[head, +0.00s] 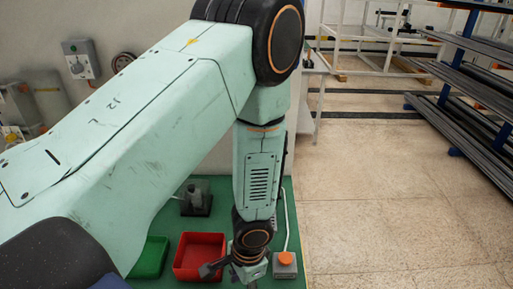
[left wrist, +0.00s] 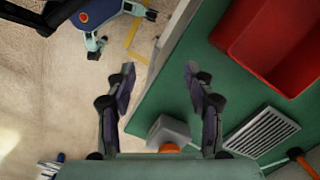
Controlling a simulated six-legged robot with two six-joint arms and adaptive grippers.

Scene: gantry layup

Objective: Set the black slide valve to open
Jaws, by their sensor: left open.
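I cannot make out the black slide valve in either view. My left gripper shows in the left wrist view (left wrist: 160,76) with its two dark fingers spread apart and nothing between them. In the head view my left arm reaches down over the green bench top, and its gripper is at the bottom edge, partly cut off. It is close to the red tray (head: 200,252) and a grey box with an orange button (head: 286,262). In the left wrist view the grey box (left wrist: 168,131) lies beyond and below the fingers. My right gripper is not in view.
A shelving rack (head: 470,95) stands at right. The tiled floor (head: 385,210) is open.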

